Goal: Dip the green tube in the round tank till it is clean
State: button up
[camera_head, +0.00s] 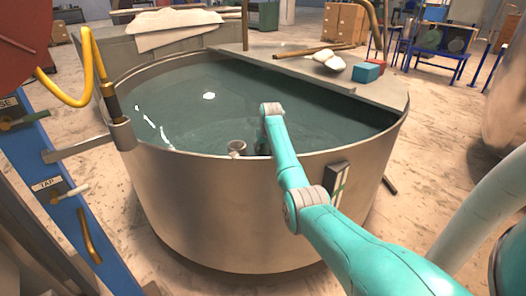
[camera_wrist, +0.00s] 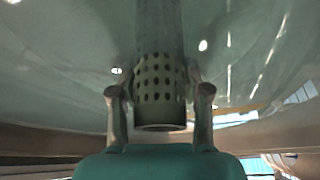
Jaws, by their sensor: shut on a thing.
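The round tank (camera_head: 240,210) is a wide metal tub filled with dark teal water (camera_head: 190,105). My arm reaches over its near rim, and my gripper (camera_head: 262,143) is low inside that rim, mostly hidden behind my arm. In the wrist view my gripper (camera_wrist: 160,92) has its two fingers on either side of the green tube (camera_wrist: 159,35), shut on it near its perforated end. The tube looks dull grey-green, and its far part runs out of the top of the view. A small round open end (camera_head: 237,147) shows left of my gripper; I cannot tell whether it is the tube's.
A yellow hose (camera_head: 92,62) hangs on a bracket at the left rim, beside a blue post (camera_head: 60,190). The middle of the water is clear.

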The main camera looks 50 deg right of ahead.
notch_tip(320, 180, up, 19)
dwell(0.9)
jog(key=shift+r, duration=0.1)
notch_tip(320, 180, up, 12)
dwell(0.9)
dwell(0.5)
